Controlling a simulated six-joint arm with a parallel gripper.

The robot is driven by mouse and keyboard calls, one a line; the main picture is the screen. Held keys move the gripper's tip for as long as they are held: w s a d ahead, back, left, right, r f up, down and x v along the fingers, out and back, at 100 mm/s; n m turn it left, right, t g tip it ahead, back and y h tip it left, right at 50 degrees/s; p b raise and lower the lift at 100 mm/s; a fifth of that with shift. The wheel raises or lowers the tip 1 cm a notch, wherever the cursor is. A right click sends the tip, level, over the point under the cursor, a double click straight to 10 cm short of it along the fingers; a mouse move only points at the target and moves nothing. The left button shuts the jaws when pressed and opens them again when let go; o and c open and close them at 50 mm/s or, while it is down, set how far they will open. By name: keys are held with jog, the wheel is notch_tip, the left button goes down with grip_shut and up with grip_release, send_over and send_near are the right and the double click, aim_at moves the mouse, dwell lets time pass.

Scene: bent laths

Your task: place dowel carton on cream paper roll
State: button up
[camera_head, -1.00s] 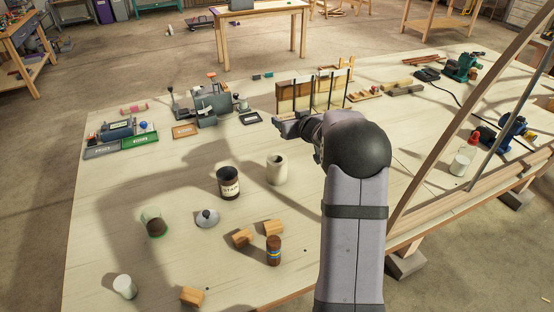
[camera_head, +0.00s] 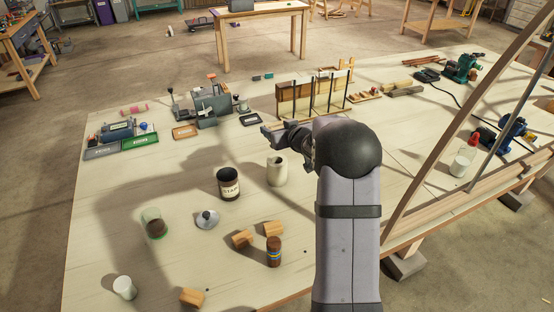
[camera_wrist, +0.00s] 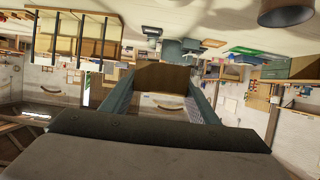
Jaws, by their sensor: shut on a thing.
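My gripper (camera_head: 274,138) is above the bench, just beyond the cream upright cylinder in the head view. In the wrist view my gripper (camera_wrist: 160,92) has its two fingers on either side of a plain brown box (camera_wrist: 163,76), which looks like the dowel carton, and is shut on it. I cannot make the carton out in the head view. The cream cylinder (camera_head: 277,171) with an opening in its top may be the cream paper roll. A smaller whitish cylinder (camera_head: 124,288) stands at the front left; I cannot tell surely which is the roll.
A dark labelled can (camera_head: 228,184) stands left of the cream cylinder. Clamped boards (camera_head: 312,93) stand behind my gripper.

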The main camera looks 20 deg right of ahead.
aim_at(277, 160)
jog(key=shift+f+p, duration=0.8)
jog(key=shift+f, duration=4.15)
jog(key=shift+f, duration=0.1)
jog(key=shift+f, duration=0.15)
jog(key=o, duration=1.1)
jog(key=shift+s+r, duration=0.1)
jog(key=shift+r, duration=0.2)
jog(key=b+v, duration=0.3)
jog(key=v, duration=0.8)
jog(key=shift+s+r, duration=0.2)
jog(key=shift+s, duration=0.15)
